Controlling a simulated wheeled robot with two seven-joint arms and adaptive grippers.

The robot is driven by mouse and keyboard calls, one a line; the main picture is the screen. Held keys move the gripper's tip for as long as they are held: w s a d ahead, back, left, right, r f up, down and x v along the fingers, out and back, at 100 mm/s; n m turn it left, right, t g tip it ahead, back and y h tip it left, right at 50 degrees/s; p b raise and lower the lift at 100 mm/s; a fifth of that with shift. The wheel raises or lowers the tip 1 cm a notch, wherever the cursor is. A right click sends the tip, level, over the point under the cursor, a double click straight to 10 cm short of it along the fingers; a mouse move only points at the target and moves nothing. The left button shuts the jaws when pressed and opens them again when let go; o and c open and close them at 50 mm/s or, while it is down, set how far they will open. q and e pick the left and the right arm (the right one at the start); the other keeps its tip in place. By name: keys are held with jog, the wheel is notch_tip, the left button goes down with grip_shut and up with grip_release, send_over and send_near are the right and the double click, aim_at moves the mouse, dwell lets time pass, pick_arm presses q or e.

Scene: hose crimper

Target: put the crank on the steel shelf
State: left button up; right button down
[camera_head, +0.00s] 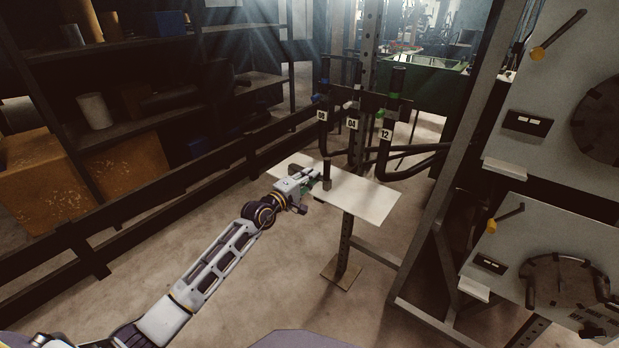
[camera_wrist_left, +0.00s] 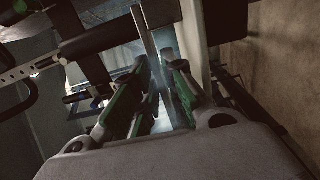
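Two crank-like handles, each a dark bar with an orange end, show on the grey panels at the right in the head view: an upper one (camera_head: 558,36) and a lower one (camera_head: 507,217). I cannot tell which is the crank of the task. A pale flat plate (camera_head: 362,198) on a post, perhaps the steel shelf, stands mid-view. My left gripper (camera_head: 316,180) is over its left part, close to a dark hanging hose end. In the left wrist view its green-padded fingers (camera_wrist_left: 160,90) are apart, with a thin pale upright bar beyond them. My right gripper is not visible.
A rack with hoses labelled 08, 04 and 12 (camera_head: 385,134) rises over the plate. Dark shelving (camera_head: 165,105) with boxes and cylinders lines the left, behind a low rail (camera_head: 150,185). A slanted frame post (camera_head: 445,150) stands before the panels. The floor between is clear.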

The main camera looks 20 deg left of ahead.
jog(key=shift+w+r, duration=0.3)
pick_arm(q)
jog(key=shift+s+r, duration=0.1)
jog(key=shift+v, duration=0.8)
jog(key=p+v, duration=0.2)
jog(key=v, duration=0.8)
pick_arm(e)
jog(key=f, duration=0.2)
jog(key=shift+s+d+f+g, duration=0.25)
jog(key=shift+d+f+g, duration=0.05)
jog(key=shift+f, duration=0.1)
pick_arm(q)
jog(key=shift+s, duration=0.15)
